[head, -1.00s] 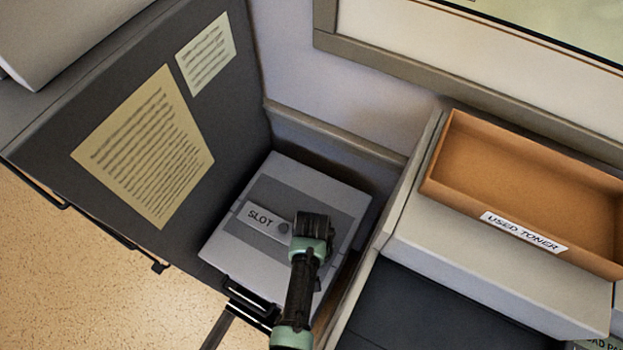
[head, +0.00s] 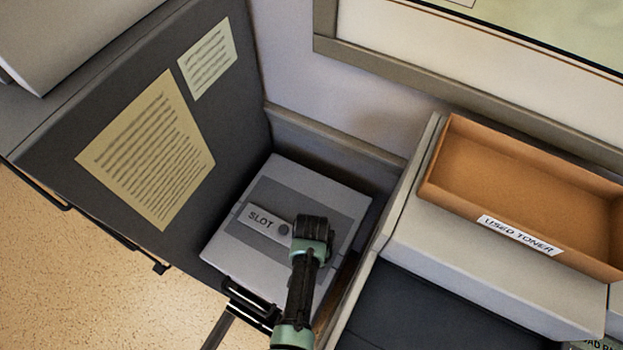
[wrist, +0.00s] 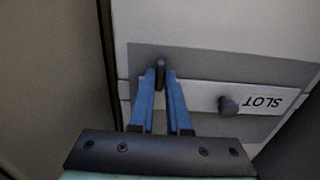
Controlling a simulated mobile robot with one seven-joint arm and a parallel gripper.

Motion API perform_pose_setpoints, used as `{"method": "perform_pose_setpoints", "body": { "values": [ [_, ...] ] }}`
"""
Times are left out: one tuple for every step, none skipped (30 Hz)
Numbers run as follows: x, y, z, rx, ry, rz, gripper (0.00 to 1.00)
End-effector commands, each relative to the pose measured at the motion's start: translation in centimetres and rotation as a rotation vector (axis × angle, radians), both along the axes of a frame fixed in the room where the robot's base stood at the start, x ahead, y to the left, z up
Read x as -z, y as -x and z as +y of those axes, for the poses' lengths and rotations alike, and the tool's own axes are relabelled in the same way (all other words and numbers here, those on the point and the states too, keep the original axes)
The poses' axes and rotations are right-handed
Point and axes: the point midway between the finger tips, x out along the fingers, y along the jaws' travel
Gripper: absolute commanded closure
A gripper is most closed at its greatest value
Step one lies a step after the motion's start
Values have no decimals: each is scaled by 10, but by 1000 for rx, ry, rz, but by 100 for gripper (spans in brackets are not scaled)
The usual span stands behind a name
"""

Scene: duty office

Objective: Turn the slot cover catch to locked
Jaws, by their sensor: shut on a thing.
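The slot cover (head: 256,217) is a light grey bar lettered SLOT on a darker band across the top of a grey box (head: 232,255). A round dark knob (head: 285,229) sits on the bar, and it also shows in the wrist view (wrist: 228,104). My gripper (head: 309,225) is over the right part of the band, beside the knob. In the wrist view its blue fingers (wrist: 163,80) are closed on a small dark upright piece, seemingly the catch (wrist: 160,70). In the head view the gripper hides this piece. I cannot read the catch's position.
A dark panel (head: 60,130) with two papers stands left of the box. A grey wall ledge (head: 340,138) runs behind it. To the right, an orange tray (head: 520,175) labelled USED TONER rests on a light grey unit (head: 480,272). The box sits in a narrow recess.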

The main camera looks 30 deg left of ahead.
Motion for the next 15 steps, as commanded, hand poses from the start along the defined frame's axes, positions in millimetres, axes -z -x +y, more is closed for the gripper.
{"method": "perform_pose_setpoints", "body": {
  "values": [
    [0,-1,0,4,-1,-2,100],
    [0,-1,0,4,-1,-2,100],
    [0,-1,0,4,-1,-2,100],
    [0,-1,0,4,-2,-2,100],
    [0,-1,0,4,-2,-2,100],
    [0,-1,0,4,-2,-2,100],
    [0,-1,0,4,-2,-2,100],
    [0,-1,0,4,-2,-2,100],
    [0,-1,0,4,-2,-2,83],
    [0,-1,0,4,-2,-3,78],
    [0,-1,0,4,-2,-2,73],
    [0,-1,0,4,-2,-2,65],
    [0,-1,0,4,-2,-2,60],
    [0,-1,0,3,-1,-2,55],
    [0,-1,0,3,-1,-2,55]
  ]
}}
